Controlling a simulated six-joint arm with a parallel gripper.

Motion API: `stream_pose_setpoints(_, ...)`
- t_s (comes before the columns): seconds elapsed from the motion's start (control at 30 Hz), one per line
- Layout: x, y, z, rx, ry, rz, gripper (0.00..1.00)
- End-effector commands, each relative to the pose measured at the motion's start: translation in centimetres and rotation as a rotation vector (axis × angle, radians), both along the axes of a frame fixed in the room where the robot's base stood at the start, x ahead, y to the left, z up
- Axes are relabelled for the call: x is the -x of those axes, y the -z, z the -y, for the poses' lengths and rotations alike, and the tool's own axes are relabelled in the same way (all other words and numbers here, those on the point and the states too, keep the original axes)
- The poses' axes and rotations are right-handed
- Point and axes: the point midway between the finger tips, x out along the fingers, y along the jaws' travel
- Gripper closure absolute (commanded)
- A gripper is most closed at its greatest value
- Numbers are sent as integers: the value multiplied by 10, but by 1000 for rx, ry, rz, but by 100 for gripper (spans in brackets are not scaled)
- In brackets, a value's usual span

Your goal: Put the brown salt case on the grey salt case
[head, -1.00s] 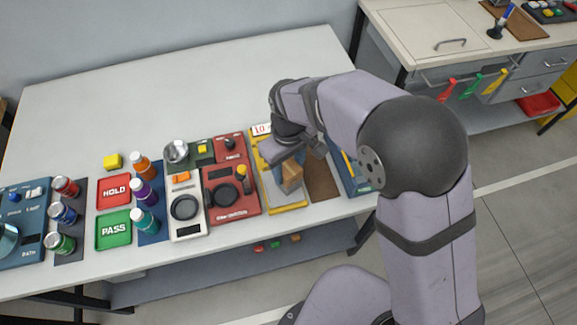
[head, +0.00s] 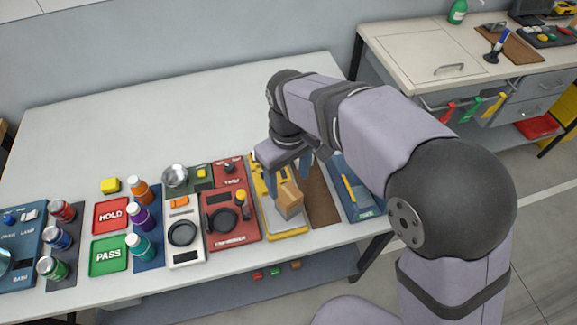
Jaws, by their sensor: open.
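The brown salt case (head: 288,193) is a small tan block on the yellow-framed scale at the table's front. The grey salt case (head: 291,211) shows directly under it, and the brown one appears to rest on top of it. Their exact alignment is hard to tell at this size. My gripper (head: 290,172) is open, just above and behind the brown case, with its bluish fingers spread apart to either side. The fingers look clear of the case. Part of the scale's back is hidden by my gripper.
The yellow-framed scale (head: 284,233) stands between a red device (head: 229,224) and a brown mat (head: 321,202). A blue tray (head: 357,194) lies right of the mat. Bottles, HOLD and PASS trays (head: 109,254) fill the left. The table's back is clear.

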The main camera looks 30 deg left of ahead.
Motion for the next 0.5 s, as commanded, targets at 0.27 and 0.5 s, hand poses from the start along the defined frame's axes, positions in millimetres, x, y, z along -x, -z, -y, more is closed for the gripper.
stream_pose_setpoints(0.27, -1, -40, -1, -2, 0, 2, 40)
stream_pose_setpoints(0.5, 0, -51, 0, 1, 0, 0, 40)
